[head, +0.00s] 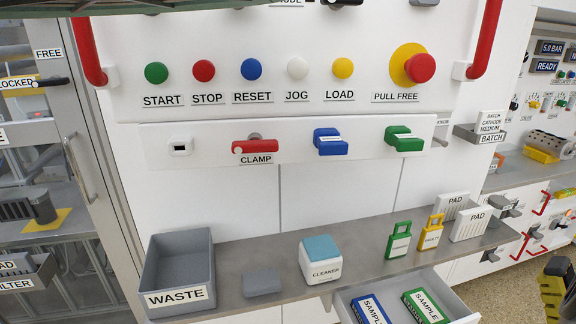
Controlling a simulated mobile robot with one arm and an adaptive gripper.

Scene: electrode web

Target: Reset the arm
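A black and yellow part (555,285) reaches in at the bottom right edge of the head view. It looks like part of my gripper, cut off by the frame. Its fingertips are not clearly seen, and I cannot tell whether it is open or holds anything. It is to the right of the shelf and the open drawer, apart from the panel. The blue button marked RESET (251,69) is on the white panel between the red STOP button (204,70) and the white JOG button (297,68).
A grey shelf (350,266) carries a WASTE bin (180,275), a CLEANER block (322,262), green and yellow tags and two PAD blocks. An open drawer (462,308) with SAMPLE boxes juts out below. Red handles (487,38) flank the panel. Floor shows at right.

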